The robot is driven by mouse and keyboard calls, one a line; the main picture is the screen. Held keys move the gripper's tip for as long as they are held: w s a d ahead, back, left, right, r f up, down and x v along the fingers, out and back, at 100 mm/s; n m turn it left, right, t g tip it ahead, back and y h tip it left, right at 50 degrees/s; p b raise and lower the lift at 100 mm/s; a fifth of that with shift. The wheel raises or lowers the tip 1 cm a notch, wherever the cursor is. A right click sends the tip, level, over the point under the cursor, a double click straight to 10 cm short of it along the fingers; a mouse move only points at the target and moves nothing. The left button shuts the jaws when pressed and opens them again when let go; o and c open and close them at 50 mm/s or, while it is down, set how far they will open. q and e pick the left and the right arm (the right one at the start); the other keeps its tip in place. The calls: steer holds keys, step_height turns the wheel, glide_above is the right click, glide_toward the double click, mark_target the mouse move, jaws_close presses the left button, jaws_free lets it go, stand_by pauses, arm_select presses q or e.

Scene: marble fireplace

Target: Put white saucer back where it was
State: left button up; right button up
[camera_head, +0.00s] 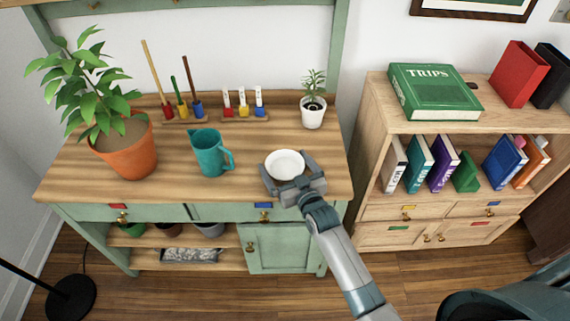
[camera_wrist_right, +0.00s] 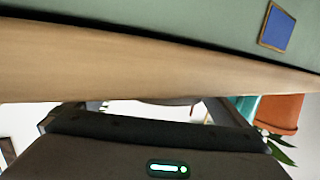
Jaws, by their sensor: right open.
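The white saucer (camera_head: 285,163) is at the front right of the wooden top of the green bench (camera_head: 180,184). It looks about level. My right gripper (camera_head: 288,174) reaches in from the front right, its open fingers to either side of the saucer; contact cannot be told. In the right wrist view, a thin pale strip, perhaps the saucer's rim (camera_wrist_right: 175,101), shows between the fingers. Most of the saucer is hidden there by the gripper body and bench edge. My left gripper is not in view.
A teal jug (camera_head: 209,153) stands left of the saucer, and a large orange pot (camera_head: 125,148) with a plant further left. A small potted plant (camera_head: 313,112) and colored tool stands (camera_head: 245,113) are behind. A wooden bookcase (camera_head: 380,134) stands right.

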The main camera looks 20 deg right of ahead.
steer(key=shift+r, duration=0.1)
steer(key=shift+s, duration=0.45)
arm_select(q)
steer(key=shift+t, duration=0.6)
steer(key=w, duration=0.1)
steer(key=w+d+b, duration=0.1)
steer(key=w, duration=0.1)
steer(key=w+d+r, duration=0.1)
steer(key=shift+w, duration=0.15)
arm_select(e)
steer(key=s+d+r, duration=0.1)
steer(key=s+r, duration=0.1)
steer(key=s, duration=0.9)
steer(key=shift+d, duration=0.2)
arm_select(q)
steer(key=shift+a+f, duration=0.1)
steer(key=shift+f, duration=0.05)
